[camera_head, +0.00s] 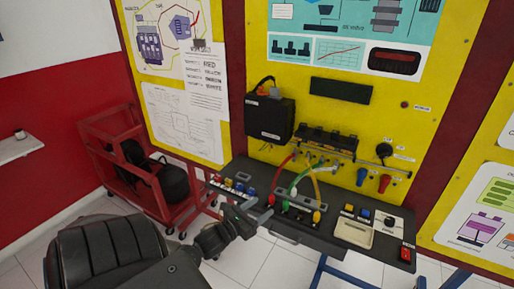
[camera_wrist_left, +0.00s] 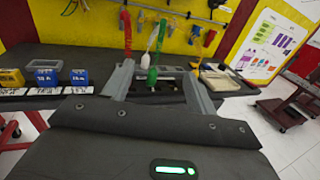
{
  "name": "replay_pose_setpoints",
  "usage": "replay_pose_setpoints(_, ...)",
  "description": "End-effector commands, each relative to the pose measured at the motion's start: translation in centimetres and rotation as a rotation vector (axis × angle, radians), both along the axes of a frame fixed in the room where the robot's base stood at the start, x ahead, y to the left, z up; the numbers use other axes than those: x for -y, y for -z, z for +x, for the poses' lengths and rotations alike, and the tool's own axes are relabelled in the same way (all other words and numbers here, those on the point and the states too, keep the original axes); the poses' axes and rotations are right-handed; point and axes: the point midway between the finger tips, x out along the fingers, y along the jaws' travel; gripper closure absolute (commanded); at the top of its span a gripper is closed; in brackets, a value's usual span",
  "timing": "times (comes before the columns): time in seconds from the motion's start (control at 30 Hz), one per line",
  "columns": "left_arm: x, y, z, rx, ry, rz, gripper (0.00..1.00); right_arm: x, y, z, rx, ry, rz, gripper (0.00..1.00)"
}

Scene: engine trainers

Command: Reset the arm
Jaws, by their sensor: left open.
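My left gripper (camera_head: 262,213) reaches in from the lower left in the head view, with its fingertips at the front edge of the dark bench (camera_head: 285,229). Its two grey fingers stand apart and empty in the left wrist view (camera_wrist_left: 158,82). A red plug lead (camera_head: 276,182), a green one (camera_head: 292,190) and a yellow one (camera_head: 317,200) rise from the bench just beyond the fingers. In the left wrist view the green plug (camera_wrist_left: 152,76) shows between the fingers, farther back. My right gripper is out of view.
Blue and yellow blocks (camera_wrist_left: 46,76) sit on the bench at left. A beige tray (camera_head: 353,232) and a red switch (camera_head: 406,254) are at its right. A yellow panel (camera_head: 340,100) rises behind. A red cart (camera_head: 130,165) stands at left on white tile floor.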

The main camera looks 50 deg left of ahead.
Motion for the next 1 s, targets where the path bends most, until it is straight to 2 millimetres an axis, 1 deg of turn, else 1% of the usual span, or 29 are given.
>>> replay_pose_setpoints(0.03, 0.0, 0.1, -0.4, -0.001, 0.001, 0.0, 0.43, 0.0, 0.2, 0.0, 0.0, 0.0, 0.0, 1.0)
replay_pose_setpoints(0.17, 0.0, -0.1, -0.8, 0.0, 0.0, 0.0, 0.43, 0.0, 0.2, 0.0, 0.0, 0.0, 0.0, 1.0)
replay_pose_setpoints(0.73, 0.0, -0.1, -0.7, 0.001, 0.001, -0.012, 0.43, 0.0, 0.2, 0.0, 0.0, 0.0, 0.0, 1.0)
replay_pose_setpoints(0.83, 0.0, 0.0, -0.7, 0.001, -0.001, -0.098, 0.43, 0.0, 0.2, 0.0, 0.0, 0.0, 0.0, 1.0)
replay_pose_setpoints(0.9, 0.1, 0.3, -0.7, -0.008, 0.002, -0.224, 0.43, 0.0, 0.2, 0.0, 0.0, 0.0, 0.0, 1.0)
replay_pose_setpoints(0.97, -0.1, 1.5, -0.8, -0.04, -0.002, -0.36, 0.43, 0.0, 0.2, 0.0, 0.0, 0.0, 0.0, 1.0)
replay_pose_setpoints(1.0, -0.7, 2.9, -0.8, -0.072, -0.016, -0.455, 0.43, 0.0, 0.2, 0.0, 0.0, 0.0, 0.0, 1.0)
